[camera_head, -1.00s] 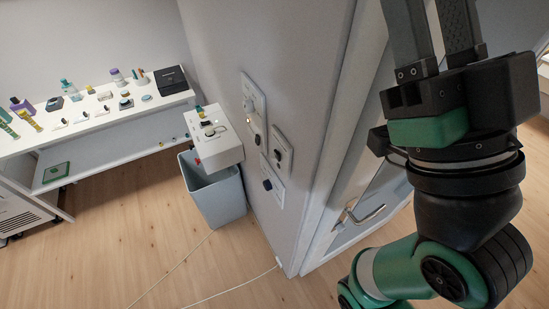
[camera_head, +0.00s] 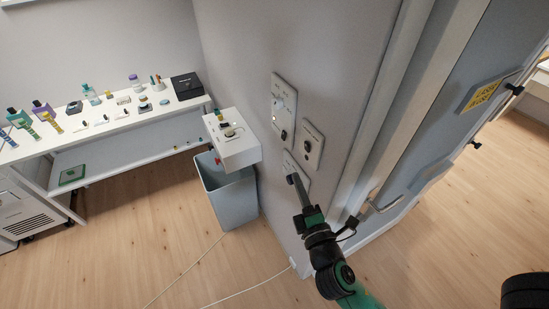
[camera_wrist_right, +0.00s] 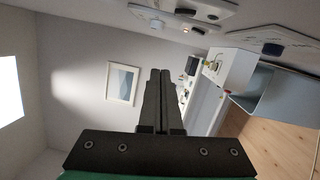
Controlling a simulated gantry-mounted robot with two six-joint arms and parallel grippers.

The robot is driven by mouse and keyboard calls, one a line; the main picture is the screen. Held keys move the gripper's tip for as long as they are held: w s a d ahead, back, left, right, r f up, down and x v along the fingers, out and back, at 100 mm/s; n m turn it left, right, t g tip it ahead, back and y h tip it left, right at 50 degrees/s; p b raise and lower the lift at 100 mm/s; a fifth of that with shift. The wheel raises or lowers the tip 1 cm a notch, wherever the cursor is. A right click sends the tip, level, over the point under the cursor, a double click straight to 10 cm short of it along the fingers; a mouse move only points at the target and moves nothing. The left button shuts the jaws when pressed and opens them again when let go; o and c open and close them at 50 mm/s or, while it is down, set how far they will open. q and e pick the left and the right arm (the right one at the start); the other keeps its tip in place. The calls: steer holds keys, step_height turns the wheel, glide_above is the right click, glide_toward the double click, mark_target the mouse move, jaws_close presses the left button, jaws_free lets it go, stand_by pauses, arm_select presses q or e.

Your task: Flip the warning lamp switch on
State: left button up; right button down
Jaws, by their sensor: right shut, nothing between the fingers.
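Three white control plates are on the wall corner in the head view: an upper plate (camera_head: 283,90) with a dark switch and a small light, a right plate (camera_head: 316,139) with a dark knob, and a lower plate (camera_head: 289,161), partly hidden by my fingers. I cannot read which holds the warning lamp switch. My right gripper (camera_head: 292,181) is shut and empty, its fingertips in front of the lower plate; contact cannot be told. In the right wrist view my closed fingers (camera_wrist_right: 159,76) point into the room, with plates along the top edge. My left gripper is not in view.
A white wall box (camera_head: 235,152) stands out above a grey bin (camera_head: 230,197), left of the plates. A door with a handle (camera_head: 384,204) and yellow sign (camera_head: 484,93) is to the right. A shelf (camera_head: 120,125) holds small items. Cables cross the floor.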

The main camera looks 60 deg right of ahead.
mark_target(307, 147)
steer(key=shift+s+d+f+g, duration=0.15)
steer(key=shift+s+d+f, duration=0.05)
steer(key=shift+s+f, duration=0.3)
steer(key=shift+s+d+f+g, duration=0.15)
steer(key=shift+s+d+f, duration=0.05)
steer(key=shift+s+f, duration=0.2)
steer(key=shift+w+d, duration=0.1)
steer(key=shift+w, duration=0.05)
steer(key=w+d+p, duration=0.1)
steer(key=d, duration=0.2)
steer(key=w+d+p, duration=0.1)
steer(key=w+d, duration=0.1)
steer(key=d, duration=0.1)
steer(key=w+d+r+p, duration=0.1)
steer(key=w+d, duration=0.1)
steer(key=d, duration=0.2)
steer(key=shift+d, duration=0.1)
